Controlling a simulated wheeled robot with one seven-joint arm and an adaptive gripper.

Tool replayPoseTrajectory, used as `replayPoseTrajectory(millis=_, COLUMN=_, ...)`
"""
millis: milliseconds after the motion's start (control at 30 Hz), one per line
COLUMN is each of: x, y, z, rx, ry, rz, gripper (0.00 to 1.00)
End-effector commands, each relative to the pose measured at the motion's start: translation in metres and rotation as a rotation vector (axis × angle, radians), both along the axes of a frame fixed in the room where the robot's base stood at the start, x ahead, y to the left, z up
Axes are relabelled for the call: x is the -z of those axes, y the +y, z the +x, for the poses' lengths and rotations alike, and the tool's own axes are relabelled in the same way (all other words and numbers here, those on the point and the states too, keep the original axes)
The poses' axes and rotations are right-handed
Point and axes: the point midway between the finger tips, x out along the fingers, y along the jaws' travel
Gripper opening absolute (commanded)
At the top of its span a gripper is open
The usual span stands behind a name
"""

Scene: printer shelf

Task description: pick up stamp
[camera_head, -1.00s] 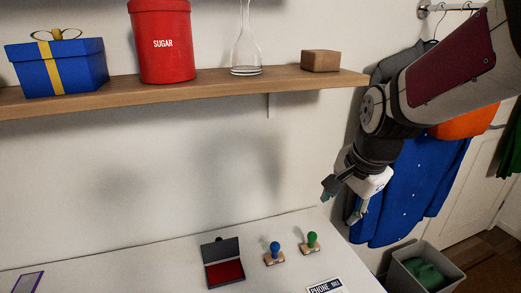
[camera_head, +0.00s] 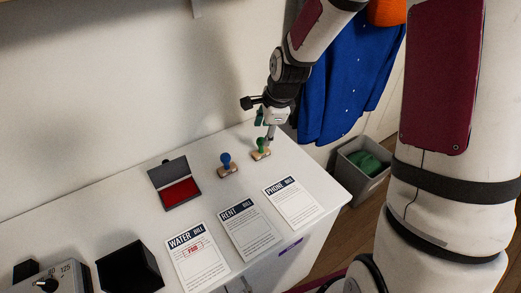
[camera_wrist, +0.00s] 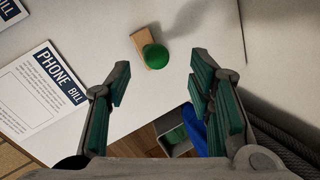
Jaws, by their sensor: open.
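A stamp with a green knob and wooden base (camera_head: 261,147) stands upright on the white cabinet top near its right end. A second stamp, with a blue knob (camera_head: 226,160), stands to its left. My gripper (camera_head: 265,130) is open, pointing down just above the green stamp in the head view. In the wrist view the green stamp (camera_wrist: 152,52) shows ahead of my open, empty gripper (camera_wrist: 158,90), beyond the fingertips and roughly centred between them. I cannot tell the exact height gap.
An open red ink pad (camera_head: 180,191) lies left of the stamps. The phone bill (camera_head: 293,203), rent bill (camera_head: 248,229) and water bill (camera_head: 197,258) lie in front. A black box (camera_head: 130,270) stands further left. A grey bin (camera_head: 361,170) is beyond the cabinet's right edge.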

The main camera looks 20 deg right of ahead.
Motion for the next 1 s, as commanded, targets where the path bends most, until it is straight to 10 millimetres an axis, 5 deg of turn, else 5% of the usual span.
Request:
replayPoseTrajectory(millis=500, x=0.052, y=0.007, z=0.013, rx=-0.001, ry=0.001, rz=0.0, gripper=0.48)
replayPoseTrajectory(millis=800, x=0.056, y=0.007, z=0.014, rx=-0.001, ry=-0.001, rz=-0.001, gripper=0.48)
replayPoseTrajectory(millis=1000, x=0.056, y=0.007, z=0.014, rx=-0.001, ry=-0.001, rz=-0.001, gripper=0.05)
